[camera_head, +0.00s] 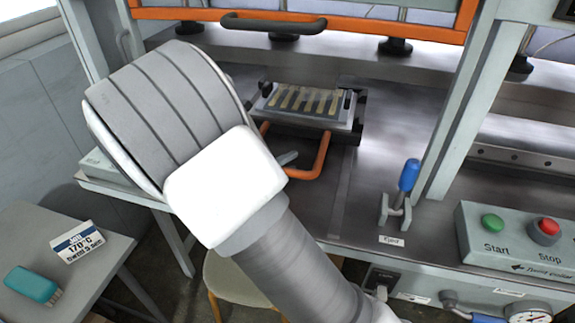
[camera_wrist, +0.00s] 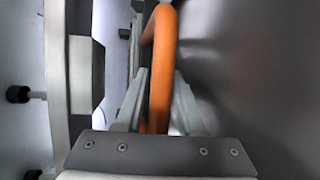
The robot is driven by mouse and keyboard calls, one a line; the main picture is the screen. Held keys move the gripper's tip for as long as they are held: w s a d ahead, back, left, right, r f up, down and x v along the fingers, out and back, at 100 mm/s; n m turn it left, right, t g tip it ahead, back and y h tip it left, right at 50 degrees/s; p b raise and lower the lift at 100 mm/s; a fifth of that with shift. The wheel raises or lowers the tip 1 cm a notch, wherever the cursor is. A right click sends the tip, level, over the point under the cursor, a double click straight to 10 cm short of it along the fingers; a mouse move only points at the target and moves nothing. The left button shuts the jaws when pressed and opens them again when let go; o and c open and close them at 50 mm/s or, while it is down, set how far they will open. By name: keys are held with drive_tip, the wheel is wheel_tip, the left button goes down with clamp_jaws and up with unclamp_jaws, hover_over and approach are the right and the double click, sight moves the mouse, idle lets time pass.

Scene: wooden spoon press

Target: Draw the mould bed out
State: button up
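The mould bed (camera_head: 306,103) is a grey plate with several pale spoon-shaped strips on it, at the middle of the bench. Its orange U-shaped handle (camera_head: 321,158) sticks out towards the front. The left part of the handle is partly hidden by my wrist. In the wrist view the handle (camera_wrist: 163,60) runs between the two fingers of my gripper (camera_wrist: 161,78). One finger shows inside the handle's loop in the head view; the other is hidden. Whether the fingers press on the bar cannot be made out.
A blue-knobbed lever (camera_head: 408,175) labelled Eject stands to the right on the bench. A control box (camera_head: 515,238) with Start and Stop buttons is further right. An orange-framed guard (camera_head: 350,27) with a dark handle is above. A stool (camera_head: 238,277) stands below the bench.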

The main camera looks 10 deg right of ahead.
clamp_jaws()
idle(1.4)
